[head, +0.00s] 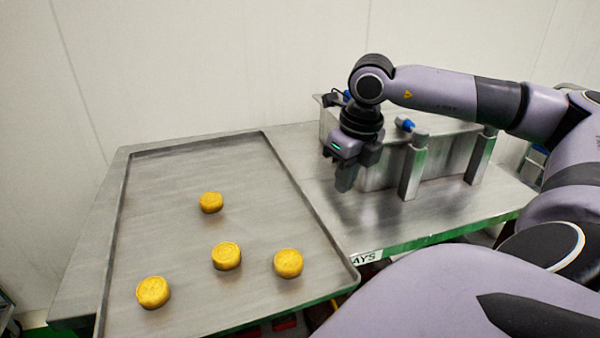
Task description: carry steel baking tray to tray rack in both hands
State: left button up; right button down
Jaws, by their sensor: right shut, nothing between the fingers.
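The steel baking tray (180,185) lies flat on the left part of the steel table and reaches past its front edge. Several round yellow pastries (227,256) sit on it, spread over its middle and near part. My right gripper (346,180) points down to the right of the tray, apart from it, beside the steel machine part. It is shut with nothing in it. My left gripper is not in view. The tray rack cannot be made out.
A steel box-like machine part (390,160) with upright posts (412,170) and blue knobs stands on the table (385,225) at the right. A label ending "AYS" (365,258) is on the table's front edge. A pale wall (200,60) closes off the back.

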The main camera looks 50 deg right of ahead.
aim_at(301, 187)
notch_tip(301, 187, down, 4)
jog(key=shift+s+a+f+b, duration=0.1)
jog(key=shift+s+b, duration=0.05)
jog(key=shift+b, duration=1.1)
jog(key=shift+f+b, duration=0.3)
jog(key=shift+f, duration=0.05)
jog(key=shift+w+r+p, duration=0.1)
jog(key=shift+w+p, duration=0.25)
jog(key=shift+w, duration=0.75)
jog(key=w, duration=0.3)
jog(key=w+d+p, duration=0.1)
jog(key=w, duration=0.2)
jog(key=w+p, duration=0.1)
jog(key=w, duration=0.3)
jog(key=shift+d, duration=0.4)
jog(key=shift+s+f, duration=0.1)
jog(key=shift+f, duration=0.45)
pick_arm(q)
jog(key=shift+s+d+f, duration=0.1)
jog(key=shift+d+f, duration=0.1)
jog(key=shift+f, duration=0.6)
pick_arm(e)
jog(key=shift+f, duration=0.35)
jog(key=shift+s, duration=0.1)
